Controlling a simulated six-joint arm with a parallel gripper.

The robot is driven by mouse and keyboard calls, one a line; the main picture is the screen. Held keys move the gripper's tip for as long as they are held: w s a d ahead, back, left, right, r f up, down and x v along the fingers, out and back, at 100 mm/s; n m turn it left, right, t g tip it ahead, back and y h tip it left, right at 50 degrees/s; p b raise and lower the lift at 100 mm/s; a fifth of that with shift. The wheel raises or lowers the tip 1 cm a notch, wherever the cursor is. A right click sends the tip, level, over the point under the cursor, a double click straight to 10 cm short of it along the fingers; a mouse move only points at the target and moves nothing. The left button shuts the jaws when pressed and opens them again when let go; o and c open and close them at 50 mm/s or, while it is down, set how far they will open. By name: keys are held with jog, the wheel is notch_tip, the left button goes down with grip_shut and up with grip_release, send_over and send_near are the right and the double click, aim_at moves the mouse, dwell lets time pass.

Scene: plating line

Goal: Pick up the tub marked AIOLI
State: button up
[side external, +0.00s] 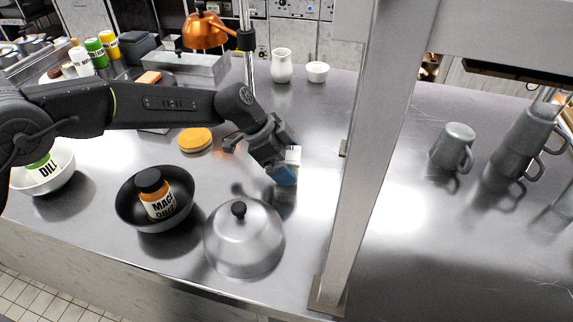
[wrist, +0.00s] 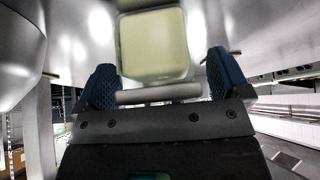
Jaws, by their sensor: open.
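A pale cream, square-topped tub (wrist: 154,45) lies between and just beyond my fingers in the wrist view. In the side external view a small white part with dark print (side external: 293,155) shows beside my gripper (side external: 283,170); the rest of it is hidden behind the gripper, and I cannot read its print. My gripper points down close to the counter. Its two blue-padded fingers stand apart in the wrist view (wrist: 160,76), one on each side of the tub. I cannot tell whether either finger touches it.
A metal dome lid (side external: 244,245) stands close in front of my gripper. A grey post (side external: 352,160) rises just right of it. A black bowl (side external: 128,208) holds a labelled jar (side external: 157,195). A yellow-orange disc (side external: 195,139) lies to the left. Grey mugs (side external: 453,147) stand far right.

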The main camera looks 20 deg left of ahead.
jog(key=shift+c, duration=0.3)
jog(key=c, duration=1.1)
jog(key=shift+o, duration=0.2)
